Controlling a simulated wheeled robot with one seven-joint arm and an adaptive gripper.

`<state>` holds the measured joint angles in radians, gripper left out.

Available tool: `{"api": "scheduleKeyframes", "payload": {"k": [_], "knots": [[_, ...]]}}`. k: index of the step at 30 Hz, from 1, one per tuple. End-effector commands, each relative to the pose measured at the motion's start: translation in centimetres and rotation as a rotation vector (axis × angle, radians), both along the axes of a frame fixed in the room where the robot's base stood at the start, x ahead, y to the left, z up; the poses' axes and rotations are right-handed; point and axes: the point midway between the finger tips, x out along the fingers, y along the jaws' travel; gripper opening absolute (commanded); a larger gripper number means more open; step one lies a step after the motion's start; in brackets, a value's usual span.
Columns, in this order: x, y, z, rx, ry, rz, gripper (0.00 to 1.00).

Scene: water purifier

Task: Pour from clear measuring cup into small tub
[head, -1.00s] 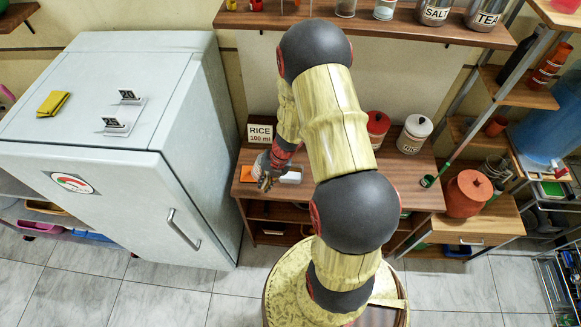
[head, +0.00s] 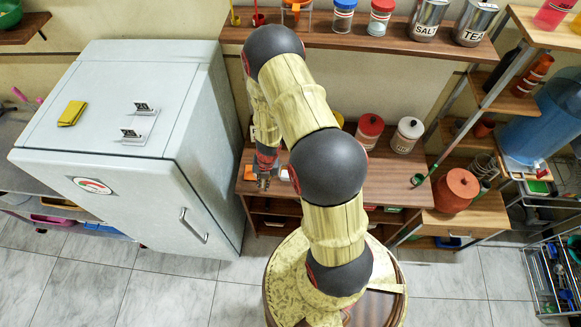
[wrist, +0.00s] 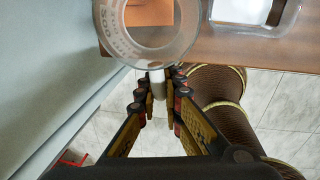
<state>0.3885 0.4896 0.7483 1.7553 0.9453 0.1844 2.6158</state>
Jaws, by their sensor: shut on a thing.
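The clear measuring cup (wrist: 104,28) is at the top of the wrist view, with printed marks on its wall. My gripper (wrist: 158,84) is shut on its pale handle, and the cup is beyond the fingertips. I cannot tell whether the cup holds anything. A small clear tub (wrist: 284,24) is at the upper right of the wrist view, on the wooden counter, right of the cup and apart from it in the picture. In the head view my gripper (head: 264,183) is over the counter's left front edge; the cup is hard to make out there.
The white fridge (head: 110,120) stands close on the left. The wooden counter (head: 395,180) carries a red-lidded jar (head: 369,132) and a white-lidded jar (head: 406,136) right of my arm. A shelf (head: 350,40) with several containers hangs above.

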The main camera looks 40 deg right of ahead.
Motion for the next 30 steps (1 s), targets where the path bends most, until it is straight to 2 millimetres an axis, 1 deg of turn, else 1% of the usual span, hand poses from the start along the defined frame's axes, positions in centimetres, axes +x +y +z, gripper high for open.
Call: {"api": "scheduleKeyframes", "payload": {"k": [1,3,30], "knots": [[-0.01,0.09,0.44,-0.005,0.006,0.0,0.0],[0.07,0.13,0.53,-0.012,0.012,0.0,0.0],[0.57,0.69,1.09,-0.101,0.08,-0.012,0.0]]}}
